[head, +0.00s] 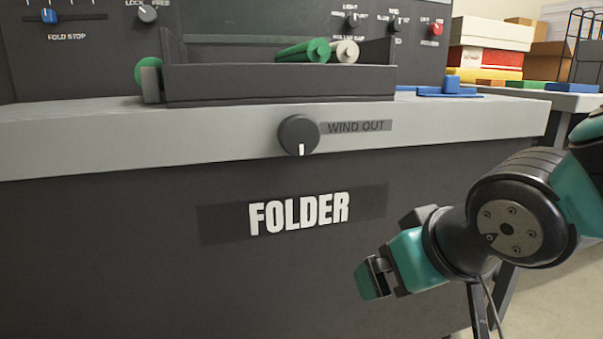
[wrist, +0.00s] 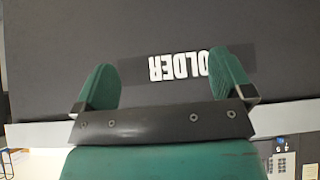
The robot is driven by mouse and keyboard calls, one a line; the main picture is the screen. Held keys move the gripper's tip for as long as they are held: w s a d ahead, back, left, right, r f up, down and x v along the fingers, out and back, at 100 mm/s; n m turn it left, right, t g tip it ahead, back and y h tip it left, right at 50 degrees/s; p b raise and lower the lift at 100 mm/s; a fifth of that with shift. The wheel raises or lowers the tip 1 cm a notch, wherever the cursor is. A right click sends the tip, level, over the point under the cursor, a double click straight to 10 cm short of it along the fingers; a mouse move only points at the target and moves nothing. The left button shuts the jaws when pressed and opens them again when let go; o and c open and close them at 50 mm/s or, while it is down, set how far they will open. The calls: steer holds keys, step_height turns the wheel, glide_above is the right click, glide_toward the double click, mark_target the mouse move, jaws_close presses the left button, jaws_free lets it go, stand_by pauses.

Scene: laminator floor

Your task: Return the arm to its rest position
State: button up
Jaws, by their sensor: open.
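My gripper (head: 372,277) is at the lower right of the head view, in front of the dark front panel of the folder machine (head: 120,250). My teal and black arm reaches in from the right edge. In the wrist view my gripper (wrist: 162,85) has its two green fingers spread apart. Nothing is between them. Behind the fingers the wrist view shows the dark panel with the white FOLDER lettering upside down, partly hidden by the right finger.
A grey ledge (head: 70,140) runs across the machine with a WIND OUT knob (head: 299,135). Above it a dark tray (head: 280,84) holds green and white rollers. A side table (head: 570,101) with boxes stands at the right. Open floor shows at the lower right.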

steer(key=s+d+r+n+g+y+p, duration=0.25)
steer(key=s+g+p, duration=0.35)
steer(key=s, duration=0.5)
step_height(320, 180, up, 36)
steer(key=g+p, duration=0.1)
steer(key=p, duration=3.3)
steer(key=shift+w+a+r+n+h+p, duration=0.15)
steer(key=shift+w+r+n+h+p, duration=0.1)
steer(key=shift+n+h+p, duration=0.15)
